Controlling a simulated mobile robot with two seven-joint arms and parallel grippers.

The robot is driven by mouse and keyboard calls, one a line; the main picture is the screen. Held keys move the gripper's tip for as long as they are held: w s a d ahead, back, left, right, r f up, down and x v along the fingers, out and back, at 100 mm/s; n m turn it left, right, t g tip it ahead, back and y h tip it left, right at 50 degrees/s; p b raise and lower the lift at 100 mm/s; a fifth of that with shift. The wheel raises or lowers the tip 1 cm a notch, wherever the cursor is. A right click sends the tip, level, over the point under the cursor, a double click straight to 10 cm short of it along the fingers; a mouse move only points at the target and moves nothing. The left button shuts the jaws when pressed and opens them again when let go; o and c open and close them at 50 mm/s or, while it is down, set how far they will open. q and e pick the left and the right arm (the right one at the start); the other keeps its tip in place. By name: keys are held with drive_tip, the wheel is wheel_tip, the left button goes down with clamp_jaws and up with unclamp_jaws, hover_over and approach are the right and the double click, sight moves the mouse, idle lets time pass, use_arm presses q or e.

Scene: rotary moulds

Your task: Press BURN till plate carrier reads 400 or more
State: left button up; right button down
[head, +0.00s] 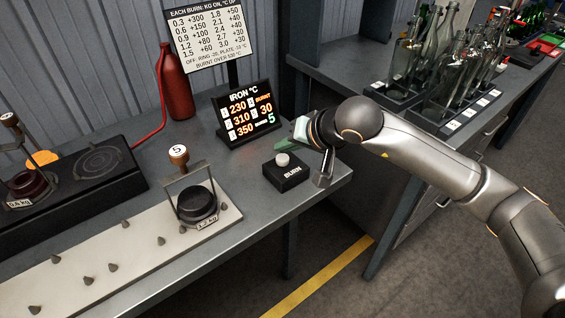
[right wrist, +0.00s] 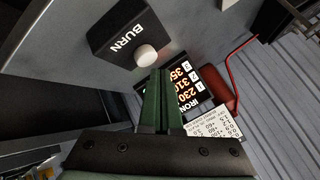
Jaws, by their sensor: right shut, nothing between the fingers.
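The BURN box (head: 287,175) is black with a pale round button (head: 282,159) on top, near the bench's right end. My right gripper (head: 298,128) is shut and empty, above and behind the button. In the right wrist view its green fingertips (right wrist: 160,74) appear just beside the button (right wrist: 147,55); contact cannot be told. The IRON °C display (head: 250,115) shows 230, 310 and 350 in rows, with BURNT, 30 and a green 5 at right. A carrier (head: 179,155) marked 5 stands on the pale plate with a dark 1.2 kg weight (head: 197,203). My left gripper is not in view.
A burn chart (head: 208,35) stands behind the display. A red bottle (head: 175,85) with a hose stands at the back. A black hotplate (head: 100,160) and a 0.6 kg carrier (head: 30,185) are at left. Bottles in racks (head: 440,85) stand on the right bench.

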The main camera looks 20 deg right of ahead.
idle(1.2)
idle(0.7)
drive_tip(key=shift+f+b, duration=0.35)
drive_tip(key=shift+b, duration=0.3)
drive_tip(key=shift+f+b, duration=0.55)
drive_tip(key=shift+b, duration=0.1)
idle(0.6)
drive_tip(key=shift+r+p, duration=0.35)
drive_tip(key=shift+r, duration=0.55)
